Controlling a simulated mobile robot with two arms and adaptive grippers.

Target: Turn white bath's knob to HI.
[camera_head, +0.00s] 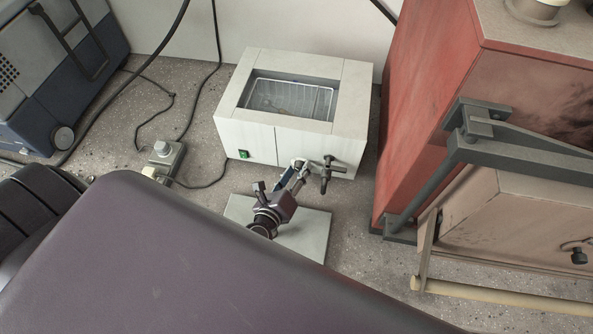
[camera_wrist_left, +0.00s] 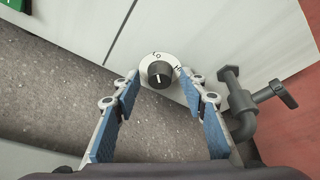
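My left gripper (camera_head: 297,167) is at the bath's front and hides the knob in the head view. In the wrist view its blue-padded fingers are open, one either side of and short of the knob, with a gap to each side.
A dark tap (camera_head: 328,172) sticks out from the bath's front just right of the knob. A green switch (camera_head: 244,154) is on the front's left. A red cabinet (camera_head: 425,110) stands close on the right. A pale plate (camera_head: 305,233) lies below my gripper. Cables run at left.

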